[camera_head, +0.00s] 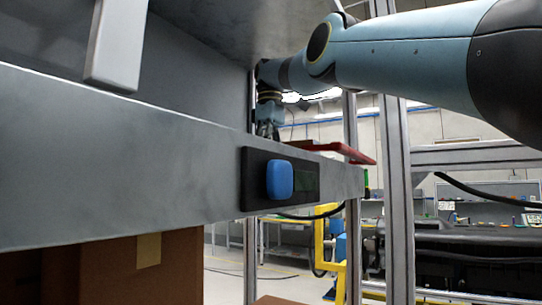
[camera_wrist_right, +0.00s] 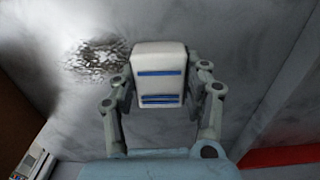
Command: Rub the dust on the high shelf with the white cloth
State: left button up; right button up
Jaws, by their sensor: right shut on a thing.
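The white cloth (camera_wrist_right: 158,72) is a folded white pad with blue stripes in the right wrist view. My right gripper (camera_wrist_right: 160,85) is shut on it, with one finger on each side. The dust (camera_wrist_right: 97,60) is a dark speckled patch on the grey shelf surface (camera_wrist_right: 255,60), just left of the cloth in that view. I cannot tell whether the cloth touches the shelf. In the head view my right gripper (camera_head: 268,130) is over the high shelf (camera_head: 120,160), its lower part and the cloth hidden behind the shelf's front edge. My left gripper is not in view.
A black panel with a blue button (camera_head: 280,180) is on the shelf's front. A red flat thing (camera_head: 340,152) lies at the shelf's right end. A light grey post (camera_head: 117,45) hangs at upper left. Metal uprights (camera_head: 397,190) stand right. A cardboard box (camera_head: 150,270) is below.

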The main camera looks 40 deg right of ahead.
jog(key=shift+s+r+p, duration=0.15)
jog(key=shift+r+p, duration=2.65)
jog(key=shift+r, duration=0.35)
jog(key=shift+f, duration=0.1)
